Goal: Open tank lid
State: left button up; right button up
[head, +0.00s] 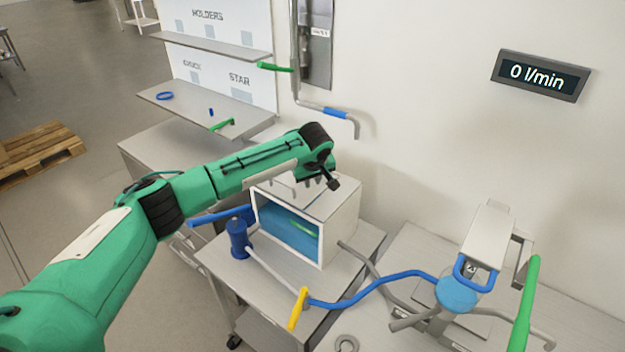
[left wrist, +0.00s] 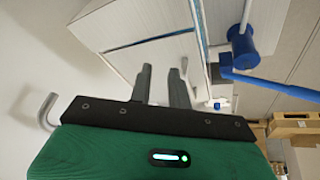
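A white box-shaped tank (head: 341,222) with a blue front window (head: 288,232) stands on a grey table. Its flat top is partly hidden by my left arm, and I cannot tell where the lid's edge runs. My left gripper (head: 318,178) is over the tank's top in the head view. In the left wrist view, its two grey fingers (left wrist: 162,72) are apart with nothing between them, and the white tank (left wrist: 150,58) lies beyond them. Whether they touch it is unclear. A blue bar (head: 220,215) sticks out left of the tank. My right gripper is not in view.
A blue valve (head: 238,238) with a pipe stands before the tank; a yellow handle (head: 298,309) and blue hose (head: 370,294) run right. A machine with a blue handle (head: 462,278) stands at right. Shelves (head: 205,105) and a bent wall pipe (head: 335,112) are behind.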

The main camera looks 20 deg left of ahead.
pick_arm(q)
jog(key=shift+r, duration=0.1)
jog(key=b+v, duration=0.5)
jog(key=v, duration=0.8)
jog(key=shift+s+r, duration=0.15)
jog(key=shift+r, duration=0.15)
